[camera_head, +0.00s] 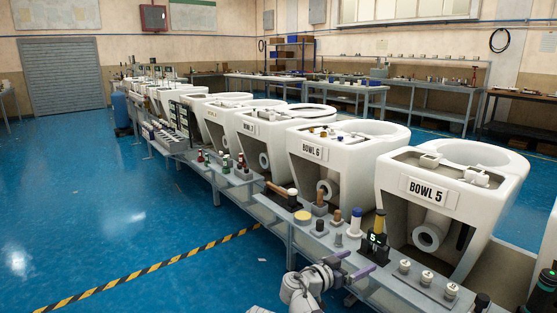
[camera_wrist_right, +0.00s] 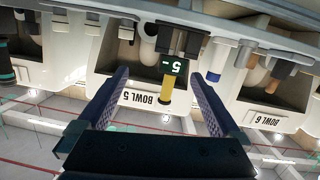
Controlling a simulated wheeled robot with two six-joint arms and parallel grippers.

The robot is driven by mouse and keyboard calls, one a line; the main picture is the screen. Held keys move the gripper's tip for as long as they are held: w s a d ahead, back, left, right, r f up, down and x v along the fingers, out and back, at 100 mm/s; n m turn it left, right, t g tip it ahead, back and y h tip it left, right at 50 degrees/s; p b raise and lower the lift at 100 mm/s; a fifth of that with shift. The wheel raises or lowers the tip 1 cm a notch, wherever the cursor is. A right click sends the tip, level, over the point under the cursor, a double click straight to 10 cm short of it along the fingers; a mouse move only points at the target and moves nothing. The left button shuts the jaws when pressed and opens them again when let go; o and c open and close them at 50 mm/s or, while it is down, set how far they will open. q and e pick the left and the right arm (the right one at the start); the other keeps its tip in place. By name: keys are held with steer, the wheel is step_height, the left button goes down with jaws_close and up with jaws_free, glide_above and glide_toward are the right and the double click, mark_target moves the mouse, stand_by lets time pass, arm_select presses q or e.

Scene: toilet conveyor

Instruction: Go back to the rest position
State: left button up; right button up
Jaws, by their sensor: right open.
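My right gripper (camera_head: 360,261) reaches in from the bottom of the head view, in front of the bench edge near the BOWL 5 toilet (camera_head: 432,190). Its two purple fingers are apart, with nothing held between them. In the right wrist view, which is upside down, the open fingers (camera_wrist_right: 157,79) frame a yellow handle (camera_wrist_right: 166,95) beside a dark holder with a green 5 display (camera_wrist_right: 172,67). The fingers do not visibly touch the handle. The same holder (camera_head: 376,243) stands on the bench just beyond the gripper in the head view. My left gripper is not in view.
A row of white toilets, including the BOWL 6 toilet (camera_head: 312,151), runs back along the bench (camera_head: 275,212). Several knobs and handles stand on its front ledge. Open blue floor (camera_head: 120,220) with a yellow-black stripe (camera_head: 165,265) lies to the left.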

steer(key=s+d+f+n+g+y, duration=0.1)
steer(key=s+f+n+g+y, duration=0.25)
steer(key=s+f, duration=0.35)
steer(key=s+d+f+n+g+y, duration=0.1)
steer(key=s+f+n+g+y, duration=0.2)
steer(key=f, duration=0.6)
steer(key=s+a+f+n+g+y, duration=0.1)
steer(key=s+a+n+y, duration=0.1)
steer(key=s+a, duration=0.4)
steer(key=s+a+f+n+g+y, duration=0.1)
steer(key=s+a+n, duration=0.4)
steer(key=a, duration=0.6)
steer(key=shift+s+a+f+g+y, duration=0.25)
steer(key=shift+s+g+y, duration=0.35)
steer(key=shift+y, duration=0.55)
